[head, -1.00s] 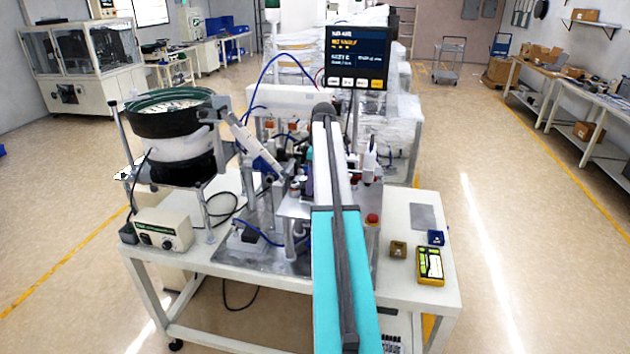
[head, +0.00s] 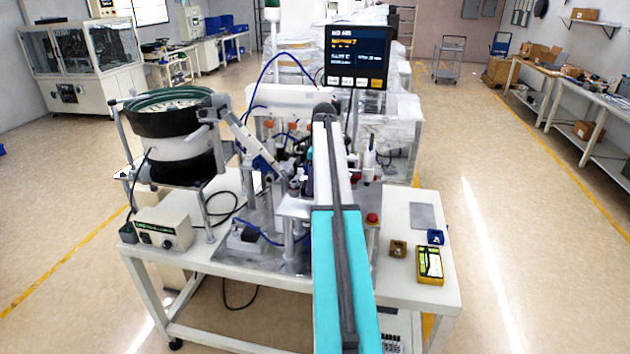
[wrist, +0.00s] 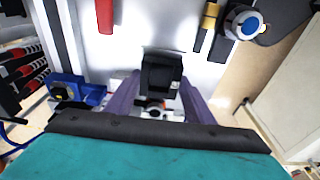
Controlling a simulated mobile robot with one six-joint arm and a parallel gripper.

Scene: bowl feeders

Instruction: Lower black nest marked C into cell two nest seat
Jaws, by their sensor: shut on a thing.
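A black block-shaped nest (wrist: 161,72) shows in the middle of the wrist view; no letter C can be read on it. My gripper (wrist: 160,88) has its two purple fingers on either side of the nest and is shut on it. A pale metal plate (wrist: 150,22) lies beyond and around the nest. I cannot make out the cell two nest seat; it may be hidden by the nest and fingers. In the head view my own arm covers the gripper and the nest.
In the wrist view a blue block (wrist: 75,92) is left of the fingers, and a round blue-topped knob (wrist: 244,22) is upper right. In the head view a bowl feeder (head: 175,125) stands left, and a yellow device (head: 429,264) lies right on the bench.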

